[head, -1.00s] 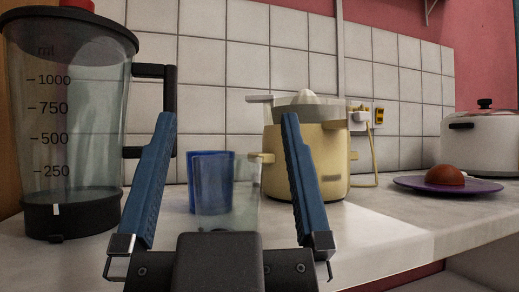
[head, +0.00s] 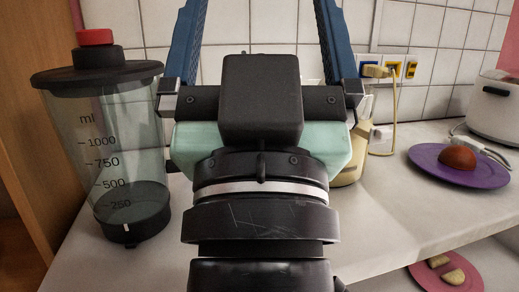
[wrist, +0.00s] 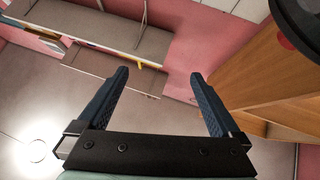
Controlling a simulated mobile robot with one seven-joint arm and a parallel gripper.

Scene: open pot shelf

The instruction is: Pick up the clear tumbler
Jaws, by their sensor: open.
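My gripper (head: 260,12) stands large in the middle of the head view, its two blue fingers spread and running past the top edge. In the wrist view my gripper (wrist: 159,76) is open, with nothing between the fingers. The clear tumbler does not show in either current view. In the head view my gripper and wrist cover the middle of the counter, where a clear glass and a blue cup stood in the earlier frame.
A blender jug (head: 115,165) with a red-topped black lid stands left, close to my gripper. A cream juicer (head: 348,172) is mostly hidden behind my gripper. A purple plate (head: 440,178) with a brown round item (head: 458,158) and a white cooker (head: 497,108) are right.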

